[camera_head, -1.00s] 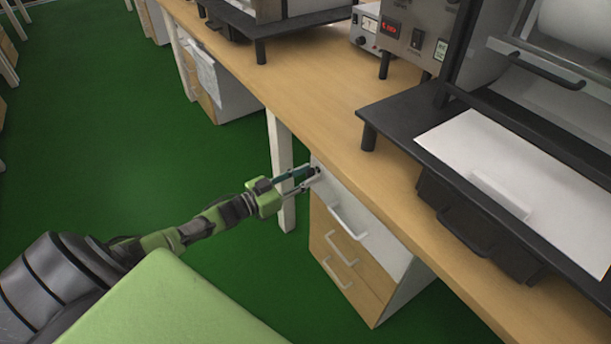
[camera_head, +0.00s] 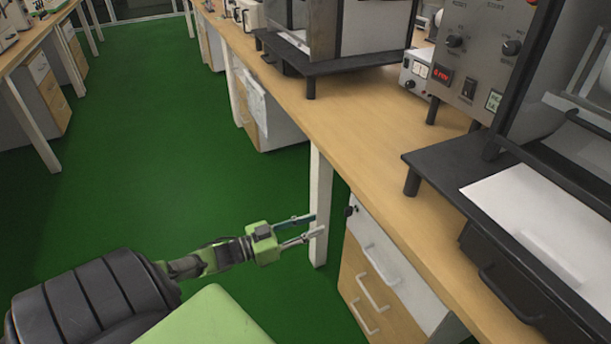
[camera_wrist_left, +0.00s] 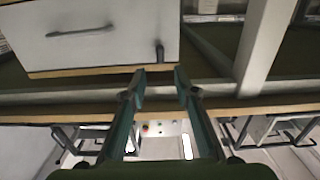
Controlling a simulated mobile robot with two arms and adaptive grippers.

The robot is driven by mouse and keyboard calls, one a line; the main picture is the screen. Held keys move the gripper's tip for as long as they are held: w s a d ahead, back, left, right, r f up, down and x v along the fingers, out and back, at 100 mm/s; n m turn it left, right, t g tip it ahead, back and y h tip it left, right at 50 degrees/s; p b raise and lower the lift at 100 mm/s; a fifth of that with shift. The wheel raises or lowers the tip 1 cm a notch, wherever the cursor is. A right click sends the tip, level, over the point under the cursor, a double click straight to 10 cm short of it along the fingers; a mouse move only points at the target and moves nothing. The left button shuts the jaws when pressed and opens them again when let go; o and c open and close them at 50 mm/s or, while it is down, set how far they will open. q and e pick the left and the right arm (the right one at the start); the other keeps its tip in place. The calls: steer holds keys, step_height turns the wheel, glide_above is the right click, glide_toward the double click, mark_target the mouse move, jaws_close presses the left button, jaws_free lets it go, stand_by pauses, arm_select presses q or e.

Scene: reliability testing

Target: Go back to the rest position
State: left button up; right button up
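My left gripper (camera_head: 313,227) reaches in from the left in the head view. Its two fingers are apart with nothing between them. It is beside the drawer cabinet's white top drawer (camera_head: 385,255), with a gap between fingertips and drawer front. A small dark key or knob (camera_head: 350,210) sticks out of that drawer's upper left corner. In the left wrist view, the fingertips (camera_wrist_left: 160,76) are spread, and the dark key (camera_wrist_left: 160,52) shows just beyond them on the white drawer front (camera_wrist_left: 95,38). The drawer looks closed. My right gripper is not in view.
The wooden bench (camera_head: 375,125) runs along the right, with a white leg (camera_head: 320,190) close to my left fingertips. A black-framed machine (camera_head: 450,165) and a control box (camera_head: 475,60) stand on it. The green floor (camera_head: 150,160) at left is clear.

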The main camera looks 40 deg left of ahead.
arm_select(q)
steer(key=shift+s+a, duration=0.3)
steer(key=shift+s, duration=0.35)
steer(key=s+d+f+n+g+y, duration=0.15)
steer(key=d+f+y, duration=0.3)
steer(key=f, duration=0.55)
steer(key=s+d+f+n+g+y, duration=0.1)
steer(key=s+d+f+g+y, duration=0.1)
steer(key=s+d+f+g, duration=1)
steer(key=s+d+f, duration=0.2)
steer(key=s+d, duration=0.45)
steer(key=s+a+f+g+p, duration=0.1)
steer(key=s+a+f+p, duration=0.1)
steer(key=s+p, duration=0.6)
steer(key=s+a+f+g+p, duration=0.1)
steer(key=s+a+p, duration=0.1)
steer(key=s+p, duration=0.7)
steer(key=s, duration=0.4)
steer(key=shift+s+a+f, duration=0.15)
steer(key=shift+s+f, duration=0.05)
steer(key=shift+f, duration=0.15)
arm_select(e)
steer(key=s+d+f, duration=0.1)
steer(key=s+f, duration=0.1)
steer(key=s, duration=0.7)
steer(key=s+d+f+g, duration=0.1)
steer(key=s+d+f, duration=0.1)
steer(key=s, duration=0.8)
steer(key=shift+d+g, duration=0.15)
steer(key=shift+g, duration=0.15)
